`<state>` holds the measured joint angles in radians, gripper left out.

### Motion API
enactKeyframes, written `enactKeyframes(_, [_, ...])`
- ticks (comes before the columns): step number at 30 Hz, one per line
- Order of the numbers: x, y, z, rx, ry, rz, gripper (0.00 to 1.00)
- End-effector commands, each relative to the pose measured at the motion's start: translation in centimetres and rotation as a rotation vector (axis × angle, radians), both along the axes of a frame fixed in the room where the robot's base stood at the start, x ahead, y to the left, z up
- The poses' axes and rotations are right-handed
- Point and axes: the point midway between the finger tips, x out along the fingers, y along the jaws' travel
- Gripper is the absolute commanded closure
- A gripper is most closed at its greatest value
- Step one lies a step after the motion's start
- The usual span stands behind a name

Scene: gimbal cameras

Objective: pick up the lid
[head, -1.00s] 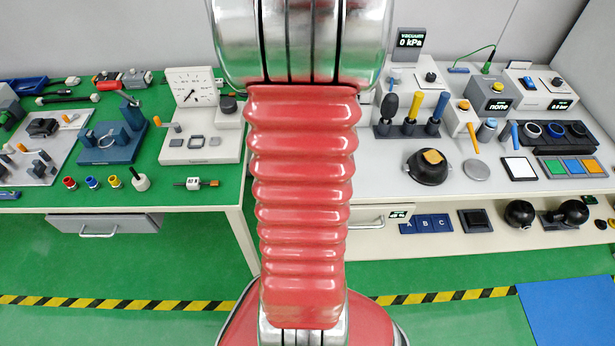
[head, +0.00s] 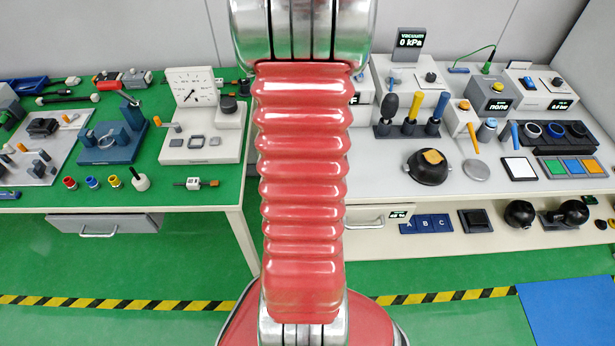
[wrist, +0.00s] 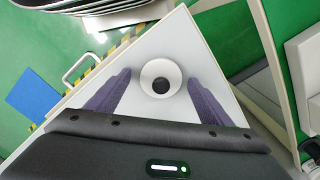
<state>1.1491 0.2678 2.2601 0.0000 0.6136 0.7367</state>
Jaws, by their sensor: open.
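In the wrist view, a white round piece with a dark round centre, which looks like the lid (wrist: 147,72), lies on the light table top near its corner. My gripper (wrist: 159,70) is open, with one purple-grey finger on each side of this piece. The fingers are apart from it, and nothing is held. I cannot tell how high the fingers are above it. In the head view my arm hides this piece and my gripper.
In the head view, a black dome with an orange top (head: 428,170) and a grey disc (head: 477,170) sit on the right table. Black, yellow and blue handles stand in a rack (head: 408,130). A green-topped table (head: 110,198) with several fixtures stands left.

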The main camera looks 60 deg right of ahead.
Motion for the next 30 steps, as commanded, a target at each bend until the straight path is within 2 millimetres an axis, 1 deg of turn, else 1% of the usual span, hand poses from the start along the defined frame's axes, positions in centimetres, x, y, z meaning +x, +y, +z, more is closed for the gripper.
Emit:
enactKeyframes(6, [0.00, 0.00, 0.01, 0.000, 0.000, 0.000, 0.27])
enactKeyframes(24, [0.00, 0.01, 0.01, 0.000, 0.000, 0.000, 0.69])
enactKeyframes(30, [0.00, 0.01, 0.02, 0.000, 0.000, 0.000, 0.69])
